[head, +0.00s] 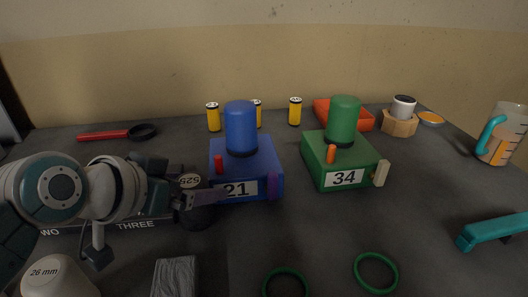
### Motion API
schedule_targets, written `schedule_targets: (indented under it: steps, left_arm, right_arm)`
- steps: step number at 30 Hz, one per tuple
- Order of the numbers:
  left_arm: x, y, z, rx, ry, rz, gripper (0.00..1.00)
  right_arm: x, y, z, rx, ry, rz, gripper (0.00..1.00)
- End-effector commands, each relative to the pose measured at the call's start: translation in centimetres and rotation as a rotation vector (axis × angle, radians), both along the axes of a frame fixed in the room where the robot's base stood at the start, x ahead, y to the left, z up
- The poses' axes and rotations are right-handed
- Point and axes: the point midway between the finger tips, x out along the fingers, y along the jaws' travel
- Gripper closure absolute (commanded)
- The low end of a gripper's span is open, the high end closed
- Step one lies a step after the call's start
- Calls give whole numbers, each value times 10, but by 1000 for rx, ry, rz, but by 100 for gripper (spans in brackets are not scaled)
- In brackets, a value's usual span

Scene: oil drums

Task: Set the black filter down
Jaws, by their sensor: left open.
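The black filter (197,215) is a dark round can with a pale label reading 525 on its top. It appears upright at the right end of a dark strip marked with words such as THREE (137,225). My left gripper (208,190) comes in from the left and its jaws are open at the filter, with one finger crossing in front of its upper part. The other finger is hard to make out, and whether the fingers touch the filter cannot be told. The filter's base is dark against the table. My right gripper is not in view.
A blue box (262,160) marked 21 stands close right of the filter. A green box (345,178) marked 34 is farther right. Green rings (376,272), a grey block (175,276) and a 26 mm socket (56,280) lie in front. A jug (500,135) stands far right.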

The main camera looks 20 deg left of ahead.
Motion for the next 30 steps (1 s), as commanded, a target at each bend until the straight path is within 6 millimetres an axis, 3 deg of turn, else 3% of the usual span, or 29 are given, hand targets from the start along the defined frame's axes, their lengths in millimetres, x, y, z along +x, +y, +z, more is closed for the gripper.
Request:
schedule_targets:
  steps: [4, 30]
  left_arm:
    - [0, 0, 0, 0, 0, 0, 1]
    - [0, 0, 1, 0, 0, 0, 99]
  right_arm:
    - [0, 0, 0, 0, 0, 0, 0]
    - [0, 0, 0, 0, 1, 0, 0]
